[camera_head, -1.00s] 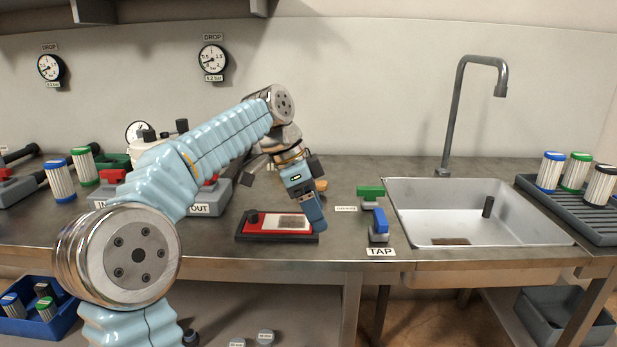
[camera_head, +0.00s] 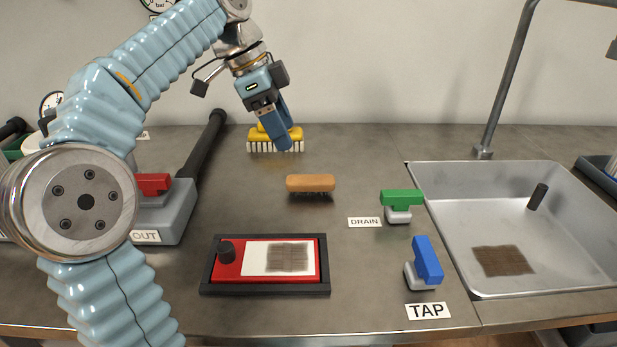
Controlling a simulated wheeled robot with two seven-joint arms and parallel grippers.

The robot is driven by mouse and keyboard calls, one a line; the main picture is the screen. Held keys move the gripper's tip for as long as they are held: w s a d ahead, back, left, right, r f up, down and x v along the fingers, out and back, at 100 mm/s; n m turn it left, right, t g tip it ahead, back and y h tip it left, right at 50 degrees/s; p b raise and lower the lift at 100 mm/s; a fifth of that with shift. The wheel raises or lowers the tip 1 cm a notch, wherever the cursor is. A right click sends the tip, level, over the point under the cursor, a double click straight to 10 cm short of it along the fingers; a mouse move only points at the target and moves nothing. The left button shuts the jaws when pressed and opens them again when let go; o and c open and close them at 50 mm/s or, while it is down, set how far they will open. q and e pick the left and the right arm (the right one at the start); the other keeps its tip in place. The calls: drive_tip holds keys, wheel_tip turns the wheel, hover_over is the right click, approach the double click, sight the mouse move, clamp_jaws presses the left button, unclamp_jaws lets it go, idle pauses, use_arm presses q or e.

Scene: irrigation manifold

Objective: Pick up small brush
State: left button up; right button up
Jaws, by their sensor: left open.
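A small brush (camera_head: 310,183) with an orange-brown wooden back and dark bristles lies on the worktop, left of the green DRAIN handle. A larger yellow brush (camera_head: 258,141) with white bristles stands further back near the wall. My left gripper (camera_head: 279,135) is open and empty, its blue fingers pointing down. In the picture it overlaps the yellow brush and hides part of it. It is above and left of the small brush, apart from it. My right gripper is not in view.
A red panel in a black tray (camera_head: 210,286) lies in front. The green DRAIN handle (camera_head: 401,198) and blue TAP handle (camera_head: 428,261) stand left of the sink (camera_head: 465,225). A grey OUT block (camera_head: 175,217) stands at left. Worktop around the small brush is clear.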

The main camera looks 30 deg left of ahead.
sight(310, 179)
use_arm(q)
drive_tip(key=b+x, duration=0.1)
drive_tip(key=x, duration=1)
drive_tip(key=shift+w+d+f, duration=0.1)
drive_tip(key=shift+w+f, duration=0.1)
drive_tip(key=shift+f, duration=0.05)
drive_tip(key=c, duration=1.1)
